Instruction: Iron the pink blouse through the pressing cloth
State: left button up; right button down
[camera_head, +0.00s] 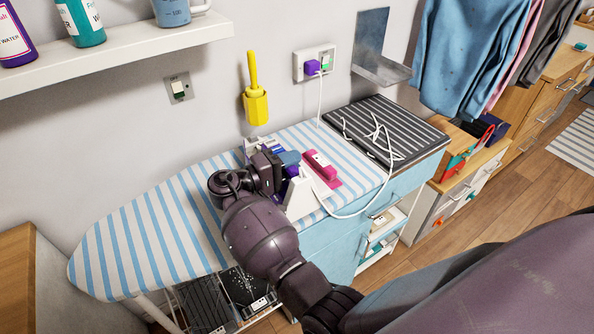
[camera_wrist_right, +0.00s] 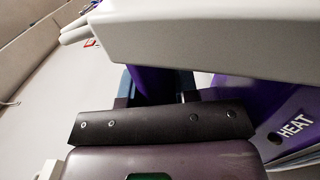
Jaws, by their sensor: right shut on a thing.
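A purple appliance marked HEAT (camera_wrist_right: 240,110), seemingly an iron, fills part of the right wrist view. Only small parts of it show in the head view. My right gripper (camera_head: 284,166) is shut on it over the back half of the striped ironing board (camera_head: 165,235). The gripper and arm hide much of it. A pink garment (camera_head: 519,50) hangs at the upper right, mostly behind a blue one; I cannot tell whether it is the blouse. I cannot make out a pressing cloth on the board. My left gripper is not in view.
A magenta object (camera_head: 322,165) and a white wedge (camera_head: 299,198) are beside the gripper. A white cord (camera_head: 360,210) loops over the dark ribbed mat (camera_head: 405,145) and the board's front edge. A yellow brush holder (camera_head: 255,105) hangs behind. The board's left part is clear.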

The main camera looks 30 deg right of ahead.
jog(key=shift+w+d, duration=0.15)
jog(key=shift+w, duration=0.1)
jog(key=shift+w+d, duration=0.2)
jog(key=shift+w, duration=0.1)
dwell(0.4)
jog(key=shift+s+r+p, duration=0.2)
jog(key=shift+s+p, duration=0.1)
jog(key=shift+s, duration=0.2)
jog(key=shift+s+p, duration=0.9)
jog(key=shift+s, duration=0.45)
jog(key=shift+s+p, duration=0.3)
jog(key=shift+s, duration=0.35)
jog(key=shift+s, duration=0.15)
